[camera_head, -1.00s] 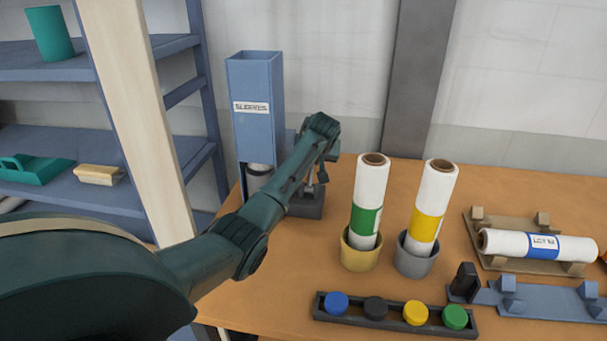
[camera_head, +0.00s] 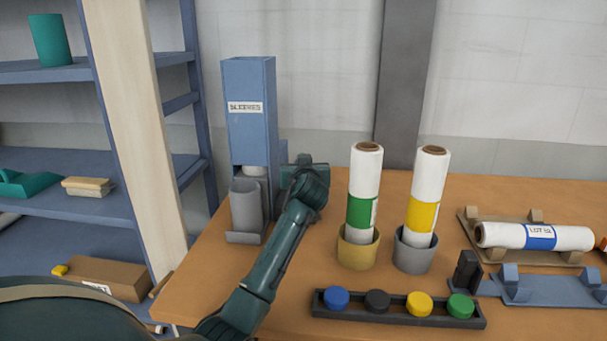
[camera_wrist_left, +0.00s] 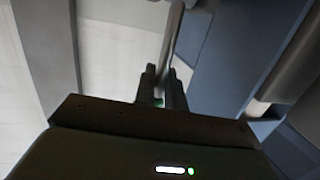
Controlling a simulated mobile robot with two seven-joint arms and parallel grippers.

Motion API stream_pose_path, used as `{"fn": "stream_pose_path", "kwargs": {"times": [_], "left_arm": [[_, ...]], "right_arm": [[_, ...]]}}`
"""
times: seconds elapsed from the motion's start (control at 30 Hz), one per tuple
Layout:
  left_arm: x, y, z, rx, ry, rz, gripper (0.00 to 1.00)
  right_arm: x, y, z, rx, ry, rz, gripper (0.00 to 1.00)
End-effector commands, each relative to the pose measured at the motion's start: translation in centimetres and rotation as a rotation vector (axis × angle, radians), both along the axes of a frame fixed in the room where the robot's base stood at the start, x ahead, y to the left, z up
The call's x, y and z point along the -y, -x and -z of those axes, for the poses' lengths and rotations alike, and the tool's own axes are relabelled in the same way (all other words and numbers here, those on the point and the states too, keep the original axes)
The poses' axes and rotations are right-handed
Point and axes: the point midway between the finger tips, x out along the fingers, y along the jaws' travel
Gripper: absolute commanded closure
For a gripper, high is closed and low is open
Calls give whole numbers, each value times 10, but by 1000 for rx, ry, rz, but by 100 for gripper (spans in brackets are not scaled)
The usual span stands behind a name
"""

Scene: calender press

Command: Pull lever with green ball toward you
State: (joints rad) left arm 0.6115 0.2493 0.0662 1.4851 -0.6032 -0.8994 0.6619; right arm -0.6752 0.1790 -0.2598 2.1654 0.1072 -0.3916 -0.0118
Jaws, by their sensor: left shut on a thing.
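The blue dispenser tower (camera_head: 250,135) with a "SLEEVES" label stands at the table's back left. My left gripper (camera_head: 305,165) is at its right side in the head view, with its fingertips hidden by the wrist. In the left wrist view the gripper (camera_wrist_left: 160,92) is shut on the green ball (camera_wrist_left: 159,102), of which only a sliver shows between the fingers. A grey lever rod (camera_wrist_left: 172,45) extends up beyond the fingers there. A grey cylinder (camera_head: 246,205) stands at the tower's foot. My right gripper is not in view.
Two upright rolls, green-banded (camera_head: 363,195) and yellow-banded (camera_head: 425,200), stand in cups right of my left arm. A button strip (camera_head: 398,317) lies in front. A lying roll (camera_head: 535,236) rests on a cradle at right. A pale post (camera_head: 130,140) and shelves are at left.

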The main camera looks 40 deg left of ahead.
Motion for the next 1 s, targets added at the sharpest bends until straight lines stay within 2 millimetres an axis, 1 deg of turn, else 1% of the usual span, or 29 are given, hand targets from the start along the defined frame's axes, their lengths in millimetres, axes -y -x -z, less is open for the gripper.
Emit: {"fn": "stream_pose_path", "kwargs": {"times": [0.03,0.4,1.0], "left_arm": [[3,3,4,-11,3,0,100],[9,16,8,-20,1,-2,100],[10,18,12,-25,2,-3,100]], "right_arm": [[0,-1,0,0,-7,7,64],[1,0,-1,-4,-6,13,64],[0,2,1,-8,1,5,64]]}}
